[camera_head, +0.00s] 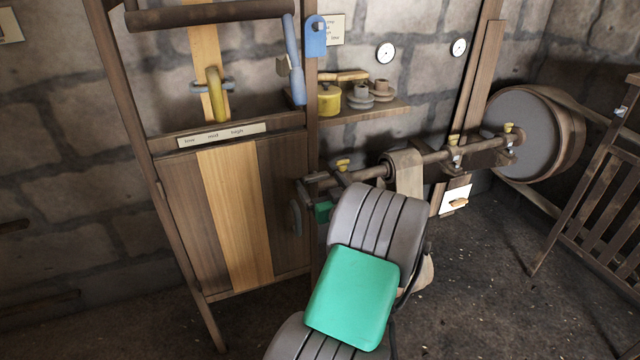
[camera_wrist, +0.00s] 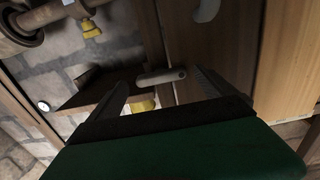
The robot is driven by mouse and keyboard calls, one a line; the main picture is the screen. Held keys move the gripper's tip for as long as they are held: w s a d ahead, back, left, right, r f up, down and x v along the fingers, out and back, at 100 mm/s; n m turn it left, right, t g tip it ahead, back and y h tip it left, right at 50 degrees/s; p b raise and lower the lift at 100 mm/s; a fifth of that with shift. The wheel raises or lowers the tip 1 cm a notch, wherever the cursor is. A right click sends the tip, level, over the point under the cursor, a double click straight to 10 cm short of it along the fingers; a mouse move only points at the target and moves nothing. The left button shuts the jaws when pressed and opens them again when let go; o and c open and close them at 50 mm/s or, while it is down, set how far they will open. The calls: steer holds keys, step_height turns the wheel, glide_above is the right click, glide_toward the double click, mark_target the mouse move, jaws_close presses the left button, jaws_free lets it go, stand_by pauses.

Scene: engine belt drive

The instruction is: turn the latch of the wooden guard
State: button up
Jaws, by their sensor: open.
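A slatted wooden guard (camera_head: 597,205) stands at the far right in the head view, before a big wheel. A small pale metal piece (camera_head: 620,111) on its upper post may be its latch; it is too small to tell. My gripper (camera_head: 312,188) is far to the left of it, beside a wooden cabinet's right post and partly hidden by my arm. In the wrist view my gripper (camera_wrist: 162,88) is open, with its fingers apart. A short grey-brown peg (camera_wrist: 162,77) on a wooden board shows between the fingers; I cannot tell whether it is touched.
The wooden cabinet (camera_head: 182,210) carries a curved side handle (camera_head: 296,216) close to my gripper. A shelf (camera_head: 385,107) with a yellow pot (camera_head: 329,99) is behind. A shaft (camera_head: 350,175) runs right to the big wheel (camera_head: 520,130). Floor at the lower right is clear.

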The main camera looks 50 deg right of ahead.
steer(key=shift+c, duration=0.3)
steer(key=c, duration=1.3)
steer(key=shift+m, duration=0.3)
steer(key=m, duration=0.8)
steer(key=shift+m+p, duration=0.35)
steer(key=shift+m, duration=0.05)
steer(key=m+p, duration=0.2)
steer(key=m, duration=0.3)
steer(key=shift+m+p, duration=0.7)
steer(key=shift+m, duration=1)
